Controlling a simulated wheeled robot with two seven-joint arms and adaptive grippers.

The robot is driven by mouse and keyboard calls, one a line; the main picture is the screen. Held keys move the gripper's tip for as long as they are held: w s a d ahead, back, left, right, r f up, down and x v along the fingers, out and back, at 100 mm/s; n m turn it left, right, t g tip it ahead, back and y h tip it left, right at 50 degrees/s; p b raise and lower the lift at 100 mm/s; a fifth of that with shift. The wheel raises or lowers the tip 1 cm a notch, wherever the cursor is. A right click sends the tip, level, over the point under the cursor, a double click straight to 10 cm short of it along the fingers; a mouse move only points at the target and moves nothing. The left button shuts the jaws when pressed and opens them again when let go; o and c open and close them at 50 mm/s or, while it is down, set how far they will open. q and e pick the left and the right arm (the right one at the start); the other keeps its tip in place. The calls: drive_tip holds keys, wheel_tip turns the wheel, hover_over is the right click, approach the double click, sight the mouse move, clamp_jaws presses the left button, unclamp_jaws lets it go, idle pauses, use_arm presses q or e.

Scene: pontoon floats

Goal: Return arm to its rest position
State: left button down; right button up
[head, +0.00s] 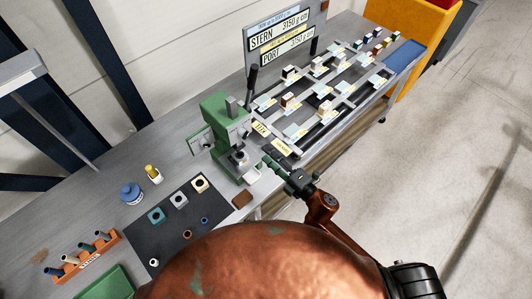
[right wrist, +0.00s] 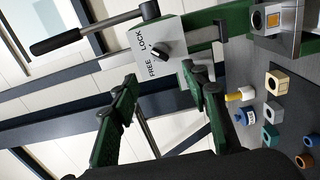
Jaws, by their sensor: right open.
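My right arm reaches in from the lower right in the head view. Its gripper (head: 275,166) is beside the green machine (head: 222,128), close to its right side. In the right wrist view the two dark green fingers of this gripper (right wrist: 160,84) are spread apart with nothing between them. Beyond them is the machine's grey block with a black knob (right wrist: 159,50) marked FREE and LOCK. A lever with a black grip (right wrist: 62,42) sticks out from it. I cannot tell whether a finger touches the machine. My left gripper does not show.
A rack of small blocks (head: 340,112) and a STERN/PORT sign (head: 283,40) stand behind. A dark mat (head: 170,238) holds several coloured blocks. A blue jar (head: 132,192) and an orange holder (head: 85,262) are at the left. Open floor (head: 455,160) lies to the right.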

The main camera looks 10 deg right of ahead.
idle(0.4)
drive_tip(key=w+d+f+m+g+h+b, duration=0.1)
drive_tip(key=d+f+m+h+b, duration=0.3)
drive_tip(key=f, duration=0.8)
drive_tip(key=w+d+f+m+h+b, duration=0.15)
drive_tip(key=d+f, duration=0.45)
drive_tip(key=f, duration=0.7)
drive_tip(key=s+d+f+m+g+h+b, duration=0.1)
drive_tip(key=s+d+f+m+b, duration=0.2)
drive_tip(key=f, duration=0.6)
drive_tip(key=s+d+f+m+g+h+b, duration=0.15)
drive_tip(key=d+f, duration=0.25)
drive_tip(key=f, duration=0.5)
drive_tip(key=s+d+f+m+g+h+b, duration=0.1)
drive_tip(key=s+d+f+m, duration=0.25)
drive_tip(key=f, duration=0.55)
drive_tip(key=s+d+f+m+g+h+b, duration=0.1)
drive_tip(key=s+d+f+m+g+b, duration=0.3)
drive_tip(key=s+f, duration=0.85)
drive_tip(key=s+d+f+m+g+b, duration=0.1)
drive_tip(key=s+f+m+g+b, duration=0.1)
drive_tip(key=s+f, duration=0.8)
drive_tip(key=s+f+m+g+b, duration=0.3)
drive_tip(key=s+f, duration=0.8)
drive_tip(key=s, duration=0.8)
drive_tip(key=shift+d+m+h+b, duration=0.4)
drive_tip(key=shift+m+b, duration=0.05)
drive_tip(key=shift+m, duration=0.1)
